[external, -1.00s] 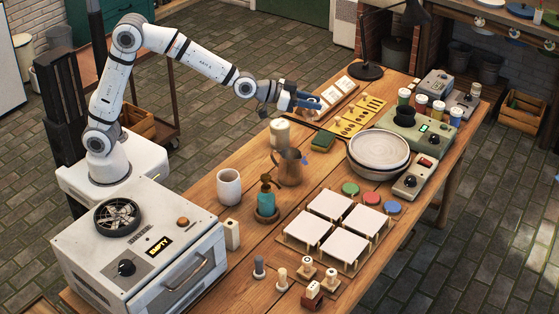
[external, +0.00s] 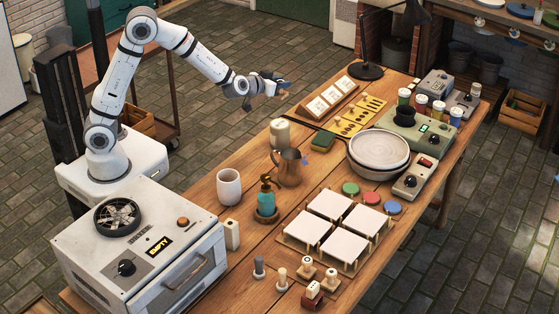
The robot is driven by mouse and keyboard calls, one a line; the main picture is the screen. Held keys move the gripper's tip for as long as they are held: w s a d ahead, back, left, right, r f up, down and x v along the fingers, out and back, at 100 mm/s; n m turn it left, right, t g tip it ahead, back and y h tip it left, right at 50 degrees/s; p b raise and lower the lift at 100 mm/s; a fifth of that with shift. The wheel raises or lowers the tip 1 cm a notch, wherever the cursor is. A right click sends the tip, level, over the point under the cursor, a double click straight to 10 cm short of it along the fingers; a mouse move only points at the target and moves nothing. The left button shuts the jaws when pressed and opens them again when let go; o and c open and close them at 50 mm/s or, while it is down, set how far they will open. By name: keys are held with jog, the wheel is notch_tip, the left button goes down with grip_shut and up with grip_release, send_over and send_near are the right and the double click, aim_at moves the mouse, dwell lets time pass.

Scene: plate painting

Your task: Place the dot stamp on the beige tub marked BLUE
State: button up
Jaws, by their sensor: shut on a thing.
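My gripper (external: 283,86) is raised in the air beyond the table's far left edge. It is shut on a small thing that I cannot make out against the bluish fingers. Small stamp-like pieces stand at the near edge of the table, one of them a red-brown block with a pale top (external: 313,293). I cannot tell which, if any, is the dot stamp. Several small tubs with coloured tops stand at the right, one of them blue-topped (external: 456,116). No BLUE marking is readable at this size, so I cannot tell which is the beige tub.
White square tiles (external: 333,205) stand on a wooden rack at the middle front. A wide grey bowl (external: 378,150), a copper jug (external: 288,170), a white cup (external: 229,186) and a teal bottle (external: 266,200) crowd the table. A white oven (external: 140,255) fills the near left.

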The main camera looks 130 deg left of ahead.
notch_tip(320, 180, down, 11)
jog(key=shift+r, duration=0.15)
dwell(0.4)
jog(key=shift+f+b, duration=0.25)
jog(key=shift+b, duration=0.15)
jog(key=o, duration=1)
jog(key=shift+r, duration=0.1)
jog(key=shift+c, duration=0.2)
jog(key=shift+d+r, duration=0.2)
jog(key=shift+r, duration=0.05)
jog(key=v, duration=1.1)
jog(key=shift+d, duration=0.35)
jog(key=shift+s, duration=0.1)
